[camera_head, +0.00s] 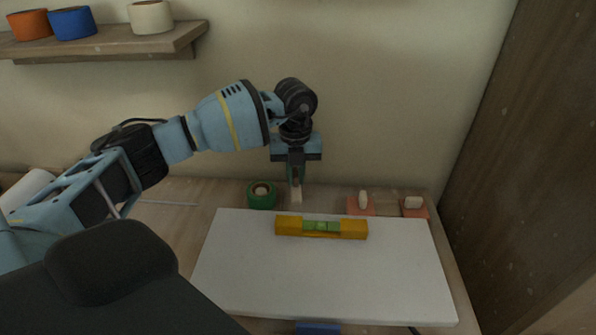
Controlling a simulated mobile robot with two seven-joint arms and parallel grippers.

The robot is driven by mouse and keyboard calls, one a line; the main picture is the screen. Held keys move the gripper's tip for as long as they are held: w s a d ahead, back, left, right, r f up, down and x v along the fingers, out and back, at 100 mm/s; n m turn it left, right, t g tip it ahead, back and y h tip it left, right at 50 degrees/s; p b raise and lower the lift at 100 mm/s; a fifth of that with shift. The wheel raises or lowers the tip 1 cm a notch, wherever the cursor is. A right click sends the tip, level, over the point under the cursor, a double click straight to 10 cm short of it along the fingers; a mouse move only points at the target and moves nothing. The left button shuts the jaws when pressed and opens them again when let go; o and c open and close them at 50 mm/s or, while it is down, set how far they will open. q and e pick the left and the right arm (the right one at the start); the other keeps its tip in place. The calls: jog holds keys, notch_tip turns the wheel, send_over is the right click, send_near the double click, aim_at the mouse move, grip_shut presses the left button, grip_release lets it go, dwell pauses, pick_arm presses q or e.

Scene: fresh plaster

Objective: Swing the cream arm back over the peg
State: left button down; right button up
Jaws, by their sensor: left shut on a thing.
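My left gripper (296,180) comes down from above behind the white board and is shut on a small cream piece (296,197), which looks like the cream arm. Its upper part is hidden between the fingers. A green ring (253,200) sits just left of it, with a pale round end in its hole that may be the peg (262,191). The cream piece stands to the right of the ring, apart from that pale end. My right gripper is not in view.
A yellow spirit level (289,228) lies on the white board (320,280). Two salmon blocks with cream pieces, a left one (354,207) and a right one (414,213), stand behind the board. A wooden wall (535,150) closes the right; a shelf (130,42) holds rolls.

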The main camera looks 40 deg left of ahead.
pick_arm(q)
jog(key=shift+s+a+r+m, duration=0.1)
jog(key=shift+s+a+m, duration=0.05)
jog(key=shift+m, duration=0.25)
jog(key=shift+s+a+m+p, duration=0.2)
jog(key=shift+a+m, duration=0.1)
jog(key=shift+m, duration=0.3)
jog(key=shift+s+a+m+p, duration=0.1)
jog(key=shift+a+m+p, duration=0.15)
jog(key=shift+m, duration=0.35)
jog(key=c, duration=1.4)
grip_release()
jog(key=shift+c, duration=0.2)
notch_tip(320, 180, up, 8)
jog(key=shift+f, duration=0.25)
